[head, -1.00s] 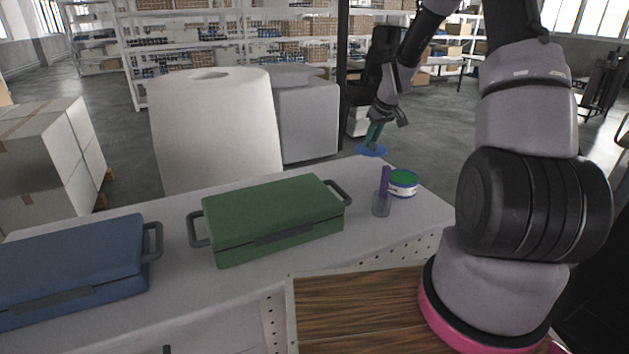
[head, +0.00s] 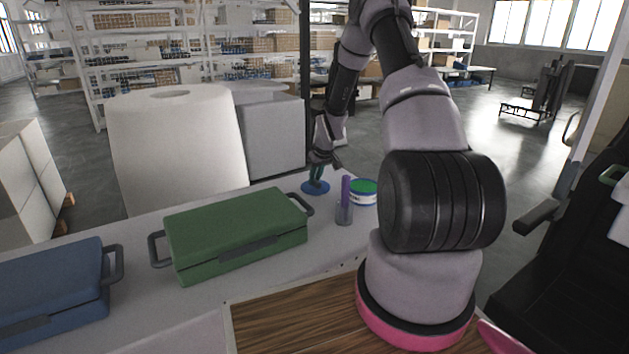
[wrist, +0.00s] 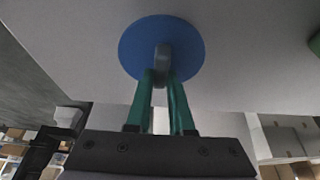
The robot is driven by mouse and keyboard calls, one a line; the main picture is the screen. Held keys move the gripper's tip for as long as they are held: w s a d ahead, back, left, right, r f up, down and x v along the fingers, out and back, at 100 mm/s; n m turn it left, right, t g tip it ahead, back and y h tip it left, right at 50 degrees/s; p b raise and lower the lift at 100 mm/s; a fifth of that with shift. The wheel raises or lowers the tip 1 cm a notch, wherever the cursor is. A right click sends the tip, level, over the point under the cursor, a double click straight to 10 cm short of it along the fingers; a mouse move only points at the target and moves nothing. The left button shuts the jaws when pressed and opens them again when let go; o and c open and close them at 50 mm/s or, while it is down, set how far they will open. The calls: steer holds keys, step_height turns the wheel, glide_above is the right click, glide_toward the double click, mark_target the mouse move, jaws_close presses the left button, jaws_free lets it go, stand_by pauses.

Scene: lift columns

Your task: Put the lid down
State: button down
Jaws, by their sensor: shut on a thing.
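A round blue lid (head: 308,189) with a grey knob is in my gripper (head: 317,174), at the far edge of the white table (head: 265,273). In the wrist view the lid (wrist: 188,42) is a flat blue disc, with the green fingers of my gripper (wrist: 160,76) shut on its knob (wrist: 162,56). The lid is at or just above the table top; I cannot tell whether it touches. The table surface (wrist: 255,50) shows behind it in the wrist view.
A white and green tin (head: 364,192) and a clear cup with a purple stick (head: 344,213) stand right of the lid. A green case (head: 238,232) and a blue case (head: 50,282) lie to the left. Bare table lies around the lid.

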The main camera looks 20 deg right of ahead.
steer(key=shift+f, duration=0.3)
steer(key=shift+f, duration=0.1)
steer(key=c, duration=0.8)
jaws_free()
steer(key=shift+f, duration=0.1)
